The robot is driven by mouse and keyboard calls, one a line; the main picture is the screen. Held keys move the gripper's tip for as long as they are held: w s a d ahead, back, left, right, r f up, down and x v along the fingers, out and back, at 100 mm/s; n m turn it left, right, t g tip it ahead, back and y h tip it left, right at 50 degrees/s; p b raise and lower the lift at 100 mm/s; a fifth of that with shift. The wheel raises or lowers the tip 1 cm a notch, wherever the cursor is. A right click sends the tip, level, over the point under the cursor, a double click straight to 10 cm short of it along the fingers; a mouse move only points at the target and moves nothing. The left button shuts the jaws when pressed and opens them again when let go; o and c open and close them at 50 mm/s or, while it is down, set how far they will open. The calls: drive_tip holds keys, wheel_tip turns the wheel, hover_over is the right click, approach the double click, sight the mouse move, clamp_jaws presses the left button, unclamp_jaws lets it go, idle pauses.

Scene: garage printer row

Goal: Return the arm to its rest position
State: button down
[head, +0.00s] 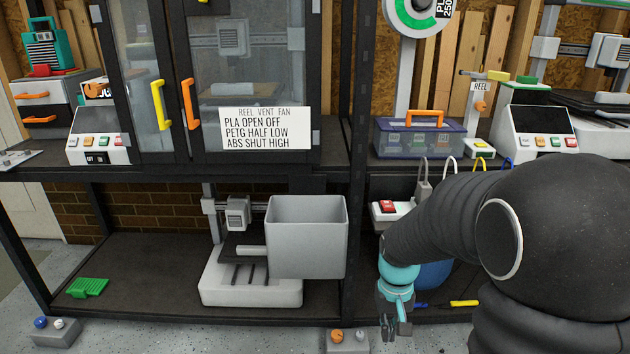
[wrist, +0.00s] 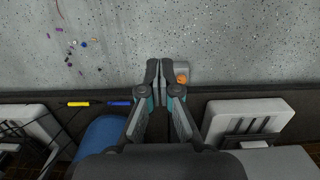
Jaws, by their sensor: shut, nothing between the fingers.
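My gripper (head: 394,322) hangs at the end of my black arm in the lower right of the head view, pointing down in front of the lower shelf edge. In the wrist view the gripper (wrist: 160,70) has its two fingers together with nothing between them. The fingertips are over the speckled floor (wrist: 225,40), beside a small grey block with an orange knob (wrist: 182,78). My arm hides part of the right-hand lower shelf in the head view.
A grey bin (head: 306,240) sits at a white printer (head: 250,285) on the lower shelf, left of my gripper. A blue rounded object (wrist: 97,137) and yellow (wrist: 78,103) and blue-handled (wrist: 119,103) tools lie near the shelf edge. A storage case (head: 419,138) stands on the upper shelf.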

drive_tip(key=s+r+t+p, duration=0.2)
drive_tip(key=s+r+t, duration=0.4)
drive_tip(key=s+r, duration=1)
wheel_tip(320, 180, up, 4)
drive_tip(key=shift+f, duration=0.1)
